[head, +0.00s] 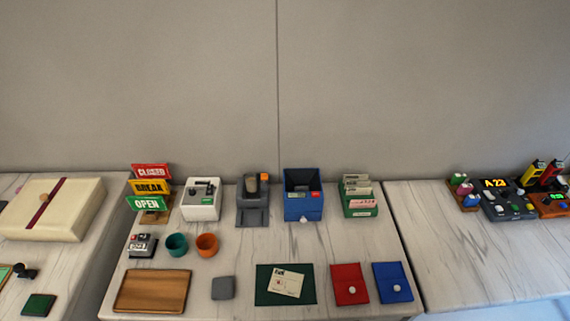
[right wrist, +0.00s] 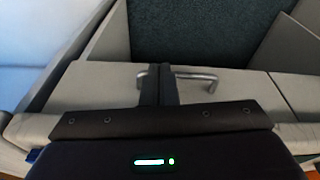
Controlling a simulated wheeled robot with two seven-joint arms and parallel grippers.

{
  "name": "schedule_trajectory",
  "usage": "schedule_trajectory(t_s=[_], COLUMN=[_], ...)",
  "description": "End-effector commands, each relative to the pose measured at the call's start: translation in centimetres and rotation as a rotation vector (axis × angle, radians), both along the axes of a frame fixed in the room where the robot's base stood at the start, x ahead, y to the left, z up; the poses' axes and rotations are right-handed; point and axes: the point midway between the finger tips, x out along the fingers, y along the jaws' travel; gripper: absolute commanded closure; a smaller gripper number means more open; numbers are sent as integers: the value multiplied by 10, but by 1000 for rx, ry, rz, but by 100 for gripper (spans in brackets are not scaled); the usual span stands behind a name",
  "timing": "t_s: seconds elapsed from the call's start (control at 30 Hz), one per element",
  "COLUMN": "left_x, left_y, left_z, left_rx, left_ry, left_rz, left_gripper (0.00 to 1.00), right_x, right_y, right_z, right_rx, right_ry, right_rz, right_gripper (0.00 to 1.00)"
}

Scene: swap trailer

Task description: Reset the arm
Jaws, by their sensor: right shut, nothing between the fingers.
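My right gripper (right wrist: 160,85) shows in the right wrist view, with its two dark fingers together and nothing between them. A metal bar handle (right wrist: 195,77) on a pale panel lies behind the fingertips in that view; I cannot tell whether they touch it. No gripper or arm of mine shows in the head view. My left gripper is in neither view.
The middle table (head: 330,232) holds CLOSED, BREAK and OPEN signs (head: 150,187), a blue box (head: 303,207), a wooden tray (head: 151,291), two cups (head: 206,245), and red (head: 350,284) and blue (head: 393,283) pads. Side tables stand left and right (head: 470,262).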

Motion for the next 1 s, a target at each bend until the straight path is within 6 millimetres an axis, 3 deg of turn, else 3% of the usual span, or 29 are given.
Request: schedule_trajectory(t_s=[0.03, 0.2, 0.3, 0.4, 0.5, 0.63, 1.0], left_x=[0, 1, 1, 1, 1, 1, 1], left_y=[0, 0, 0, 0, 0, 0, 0], left_z=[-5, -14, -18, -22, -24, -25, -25], left_rx=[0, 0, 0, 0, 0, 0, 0], left_ry=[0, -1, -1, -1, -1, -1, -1], left_rz=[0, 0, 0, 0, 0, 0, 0], left_gripper=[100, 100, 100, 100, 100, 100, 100], right_x=[-15, -70, -112, -151, -184, -207, -213], right_y=[-2, -11, -18, -26, -32, -37, -38], right_z=[-40, -138, -185, -217, -237, -248, -250], right_rx=[-3, -8, -12, -14, -16, -18, -19], right_ry=[24, 64, 86, 103, 117, 123, 125], right_rz=[2, 11, 16, 21, 24, 27, 28], right_gripper=[100, 100, 100, 100, 100, 100, 100])
